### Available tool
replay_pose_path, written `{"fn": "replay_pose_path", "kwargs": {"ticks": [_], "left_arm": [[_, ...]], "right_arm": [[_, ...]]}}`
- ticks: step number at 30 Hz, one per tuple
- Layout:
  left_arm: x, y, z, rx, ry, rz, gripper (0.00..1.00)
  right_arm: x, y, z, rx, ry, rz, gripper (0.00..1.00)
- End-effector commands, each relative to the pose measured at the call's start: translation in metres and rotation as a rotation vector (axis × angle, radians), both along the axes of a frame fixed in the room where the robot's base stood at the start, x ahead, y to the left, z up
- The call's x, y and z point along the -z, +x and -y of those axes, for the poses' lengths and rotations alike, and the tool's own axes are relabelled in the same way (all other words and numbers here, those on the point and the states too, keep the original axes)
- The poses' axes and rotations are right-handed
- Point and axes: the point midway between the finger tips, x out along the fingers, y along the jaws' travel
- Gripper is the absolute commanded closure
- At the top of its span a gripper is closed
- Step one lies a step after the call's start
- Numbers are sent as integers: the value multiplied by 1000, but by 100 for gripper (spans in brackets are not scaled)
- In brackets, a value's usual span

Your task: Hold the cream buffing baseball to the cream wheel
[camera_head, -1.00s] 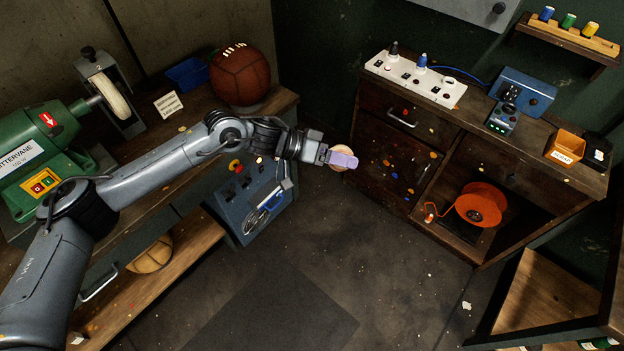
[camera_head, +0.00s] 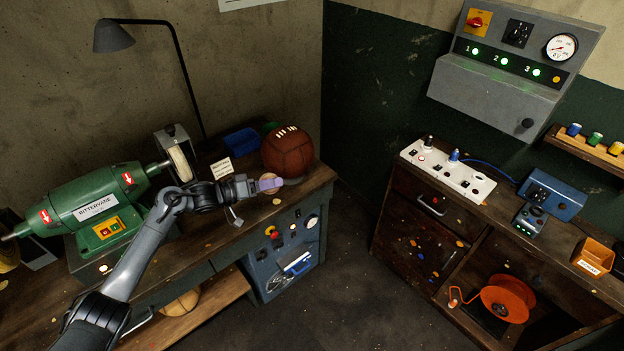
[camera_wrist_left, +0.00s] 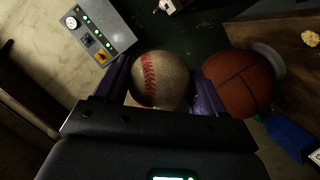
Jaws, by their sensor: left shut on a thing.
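My left gripper (camera_head: 268,184) is shut on the cream baseball (camera_wrist_left: 162,82), which has red stitching and sits between two purple fingers in the left wrist view. In the head view the gripper hides most of the ball, in front of the bench's right part. The cream wheel (camera_head: 181,164) is at the right end of the green buffing machine (camera_head: 105,205), beside a grey guard. The gripper and ball are to the right of the wheel and apart from it. My right gripper is out of view.
A brown leather ball (camera_head: 288,152) stands on the bench just behind my left gripper; it also shows in the left wrist view (camera_wrist_left: 238,83). A small card (camera_head: 221,168), a blue tray (camera_head: 241,141) and a lamp (camera_head: 115,38) are near the wheel.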

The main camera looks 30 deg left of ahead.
Motion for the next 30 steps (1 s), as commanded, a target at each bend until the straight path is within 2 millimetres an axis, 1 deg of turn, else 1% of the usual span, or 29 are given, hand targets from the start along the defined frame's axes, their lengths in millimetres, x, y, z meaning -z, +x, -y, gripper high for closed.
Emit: {"fn": "replay_pose_path", "kwargs": {"ticks": [1,3,6,9,12,16,20,26,30], "left_arm": [[4,-12,-21,-40,-4,-1,52],[11,-27,-47,-91,-10,9,52],[20,-50,-80,-155,-18,23,52],[28,-71,-106,-207,-24,35,52],[34,-90,-127,-249,-29,46,52],[39,-108,-144,-285,-34,56,52],[42,-118,-154,-305,-36,62,52],[44,-119,-165,-313,-35,68,52],[45,-115,-174,-312,-35,68,52]], "right_arm": [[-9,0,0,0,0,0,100],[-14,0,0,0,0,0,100],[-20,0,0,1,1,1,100],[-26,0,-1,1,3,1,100],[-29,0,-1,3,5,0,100],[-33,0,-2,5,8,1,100],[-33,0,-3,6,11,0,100],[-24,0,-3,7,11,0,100],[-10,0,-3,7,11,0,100]]}}
